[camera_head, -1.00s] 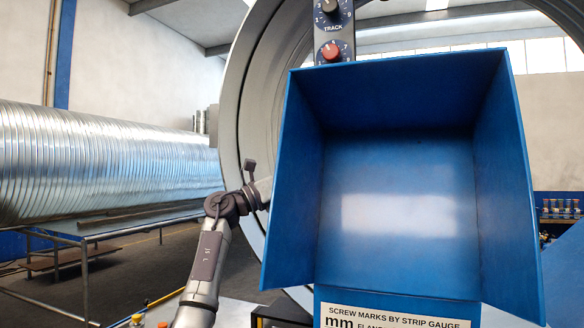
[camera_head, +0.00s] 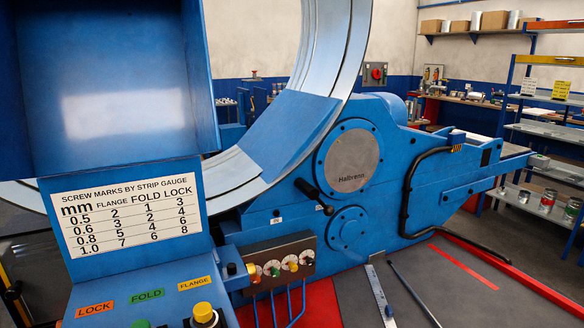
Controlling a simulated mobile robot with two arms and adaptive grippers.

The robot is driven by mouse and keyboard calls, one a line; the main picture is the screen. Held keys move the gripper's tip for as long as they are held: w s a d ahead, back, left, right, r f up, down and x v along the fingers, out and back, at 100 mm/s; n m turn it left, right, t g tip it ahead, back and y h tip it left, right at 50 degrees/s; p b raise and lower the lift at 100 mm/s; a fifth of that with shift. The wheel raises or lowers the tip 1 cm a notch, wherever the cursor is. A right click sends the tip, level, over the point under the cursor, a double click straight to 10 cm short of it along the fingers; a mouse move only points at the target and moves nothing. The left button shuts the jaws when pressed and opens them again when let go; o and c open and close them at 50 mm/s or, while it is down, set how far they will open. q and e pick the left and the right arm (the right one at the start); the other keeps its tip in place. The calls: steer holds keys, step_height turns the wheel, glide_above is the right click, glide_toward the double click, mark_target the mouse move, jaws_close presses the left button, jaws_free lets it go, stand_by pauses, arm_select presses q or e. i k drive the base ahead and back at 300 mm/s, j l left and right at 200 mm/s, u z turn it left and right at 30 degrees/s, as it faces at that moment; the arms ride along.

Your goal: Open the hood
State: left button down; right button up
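The blue hood (camera_head: 135,95) fills the upper left of the head view, cut off by the top and left edges. Its hollow inside faces me, with a bright reflection on its back wall. Below it is a white gauge plate (camera_head: 131,212) printed with flange, fold and lock numbers. Neither of my grippers can be made out, and the hood's left side is outside the picture.
The control panel (camera_head: 150,295) has buttons and LOCK, FOLD and FLANGE labels. A large metal ring (camera_head: 335,60) stands behind the hood. The blue machine body (camera_head: 400,180) spans the middle. A grey bed (camera_head: 460,285) with a steel ruler (camera_head: 381,300) lies front right. Shelves (camera_head: 545,130) stand at the right.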

mark_target(86, 85)
steer(key=k, duration=1.3)
